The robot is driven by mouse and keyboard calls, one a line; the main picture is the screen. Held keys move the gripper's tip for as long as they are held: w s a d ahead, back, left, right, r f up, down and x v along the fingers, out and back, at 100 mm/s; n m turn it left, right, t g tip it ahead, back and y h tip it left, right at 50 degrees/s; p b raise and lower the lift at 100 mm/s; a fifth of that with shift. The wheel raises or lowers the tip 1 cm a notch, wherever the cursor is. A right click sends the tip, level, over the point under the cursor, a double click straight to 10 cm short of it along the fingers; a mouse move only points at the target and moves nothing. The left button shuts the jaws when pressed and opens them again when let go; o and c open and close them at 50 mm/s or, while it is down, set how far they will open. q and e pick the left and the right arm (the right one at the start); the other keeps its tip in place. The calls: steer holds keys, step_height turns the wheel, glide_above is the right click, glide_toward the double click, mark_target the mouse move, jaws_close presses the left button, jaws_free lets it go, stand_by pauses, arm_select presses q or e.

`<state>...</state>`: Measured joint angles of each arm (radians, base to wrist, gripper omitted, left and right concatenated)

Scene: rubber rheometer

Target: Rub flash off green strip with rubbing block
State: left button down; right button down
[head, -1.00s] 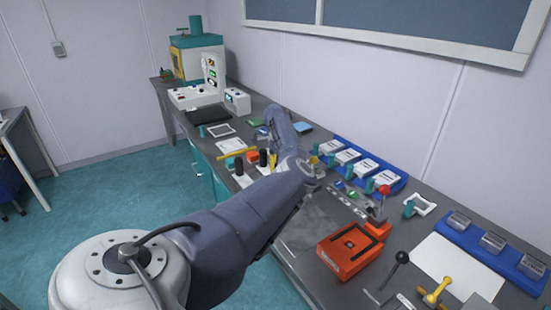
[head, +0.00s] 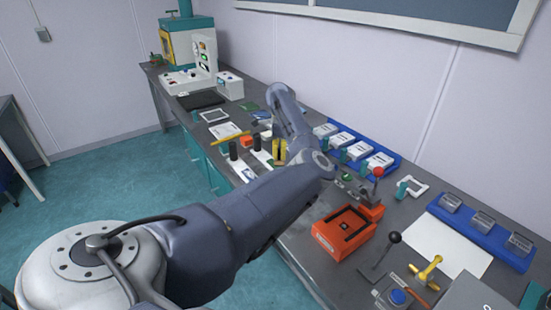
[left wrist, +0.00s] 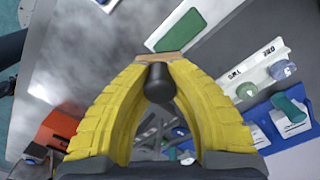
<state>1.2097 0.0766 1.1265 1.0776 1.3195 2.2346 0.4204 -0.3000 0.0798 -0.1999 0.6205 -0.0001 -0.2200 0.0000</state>
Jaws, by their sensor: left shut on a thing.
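My left gripper (head: 279,151) hangs low over the bench, and its yellow fingers show best in the left wrist view (left wrist: 160,60). The fingertips are shut on what looks like the rubbing block (left wrist: 158,84), a dark rounded grip with a tan edge at the tips. Its underside is hidden. The green strip (left wrist: 182,30) lies on a white-edged plate just beyond the fingertips. I see a small gap between block and strip in the picture, but cannot tell their height apart. My right gripper is out of view.
A white holder with round green and blue pieces (left wrist: 265,80) lies beside the strip, near the blue rack (left wrist: 262,108). The orange device (head: 345,232) stands nearer on the bench. Black cylinders (head: 233,150) stand left of my gripper. A white sheet (head: 435,243) lies at the right.

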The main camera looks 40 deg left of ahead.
arm_select(q)
steer(key=shift+r, duration=2.5)
steer(key=shift+a, duration=0.15)
